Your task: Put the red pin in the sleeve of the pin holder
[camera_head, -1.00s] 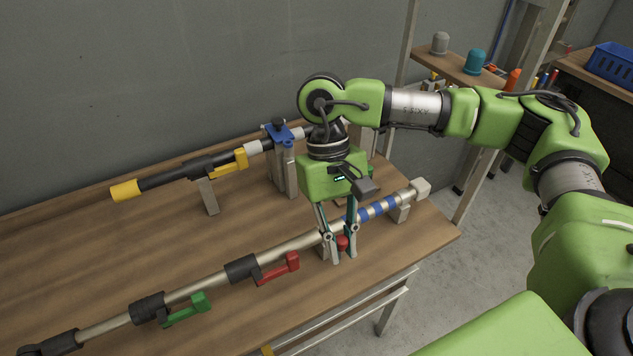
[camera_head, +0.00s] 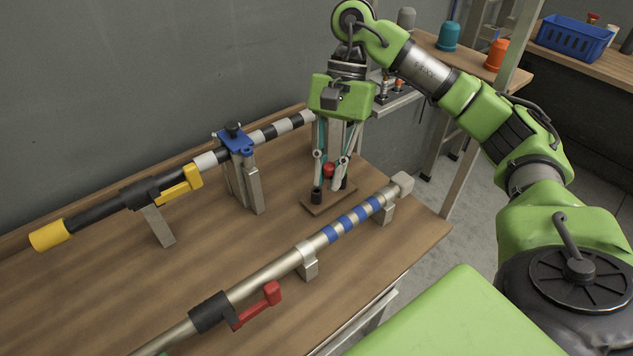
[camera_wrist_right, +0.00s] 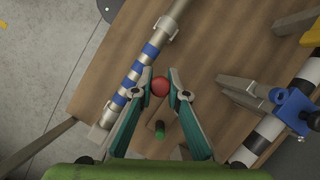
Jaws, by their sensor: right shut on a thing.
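The red pin (camera_head: 328,170) shows its round red head between the fingertips of my right gripper (camera_head: 329,175). This gripper is shut on it and points down. The red head also shows in the right wrist view (camera_wrist_right: 160,86). The pin holder's wooden base (camera_head: 322,207) stands on the table under the gripper. A dark upright sleeve (camera_head: 316,197) stands on it beside the fingertips. In the right wrist view a green-topped piece (camera_wrist_right: 160,131) is near the holder. The pin's lower end is hidden, and I cannot tell if it touches a sleeve. My left gripper is not in view.
A silver tube with blue bands (camera_head: 352,220) and a red lever (camera_head: 264,303) crosses the table in front. A black tube with a yellow lever (camera_head: 180,187) and blue clamp (camera_head: 236,143) lies behind, to the left.

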